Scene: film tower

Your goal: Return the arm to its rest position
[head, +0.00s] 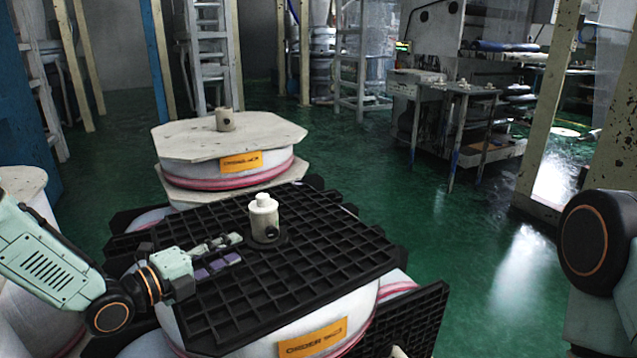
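My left arm comes in from the left, and its gripper (228,253) is over the black grid top (330,215) of the nearest film roll stack. Its two fingers point right and stand apart, with purple-grey pads showing and nothing visible between them. A cream core plug (264,218) stands upright in the middle of the grid, just right of the fingertips, with a gap between. I cannot tell whether the fingers touch the grid. Part of my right arm shows at the right edge; its gripper is out of view.
A second roll (225,165) with a pale octagonal board and a core plug stands behind. An orange label (312,337) is on the near roll. Another black grid panel (405,318) leans at its right. Green floor (440,225) is open to the right, before a machine and small table (455,110).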

